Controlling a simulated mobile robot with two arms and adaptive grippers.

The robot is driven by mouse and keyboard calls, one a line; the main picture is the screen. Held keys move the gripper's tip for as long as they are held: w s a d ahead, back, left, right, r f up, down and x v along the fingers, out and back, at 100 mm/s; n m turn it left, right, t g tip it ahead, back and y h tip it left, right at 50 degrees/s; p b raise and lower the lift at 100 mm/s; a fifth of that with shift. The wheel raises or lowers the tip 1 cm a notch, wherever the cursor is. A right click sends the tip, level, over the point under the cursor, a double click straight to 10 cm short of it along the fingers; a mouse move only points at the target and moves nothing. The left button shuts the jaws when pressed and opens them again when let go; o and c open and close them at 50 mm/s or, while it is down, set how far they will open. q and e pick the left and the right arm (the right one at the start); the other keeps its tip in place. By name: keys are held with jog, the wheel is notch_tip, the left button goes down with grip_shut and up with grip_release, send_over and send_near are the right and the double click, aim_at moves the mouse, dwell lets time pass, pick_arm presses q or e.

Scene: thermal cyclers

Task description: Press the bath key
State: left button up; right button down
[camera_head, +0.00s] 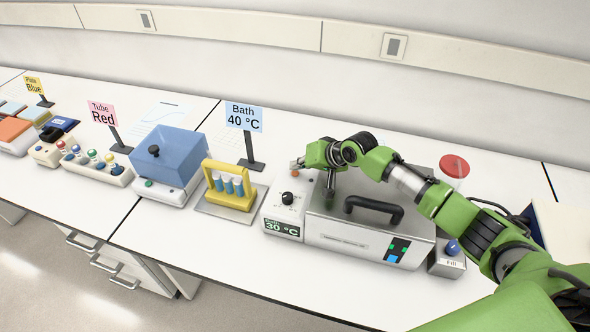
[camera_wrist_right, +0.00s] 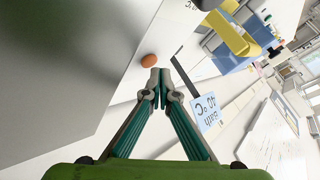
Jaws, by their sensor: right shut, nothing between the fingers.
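The bath is a grey metal box (camera_head: 338,228) with a black handle. A white control unit (camera_head: 283,212) on its left has a black knob and a display reading 30 °C. An orange round key (camera_head: 295,174) sits on the unit's top near the back; it also shows in the right wrist view (camera_wrist_right: 148,61). My right gripper (camera_head: 297,164) is shut and empty, with its tips (camera_wrist_right: 157,80) close to the key. I cannot tell whether they touch it. A sign (camera_head: 243,117) behind reads "Bath 40 °C". My left gripper is not in view.
A yellow tube rack (camera_head: 232,187) on a tray and a blue-lidded device (camera_head: 168,158) stand to the left. A fill unit (camera_head: 448,258) with a blue knob stands at the bath's right. A red disc (camera_head: 455,166) is behind. The bench front (camera_head: 190,236) is clear.

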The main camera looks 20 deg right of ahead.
aim_at(297, 173)
notch_tip(297, 173, up, 6)
jog(key=p, duration=0.5)
jog(key=shift+p, duration=0.4)
jog(key=shift+f, duration=0.1)
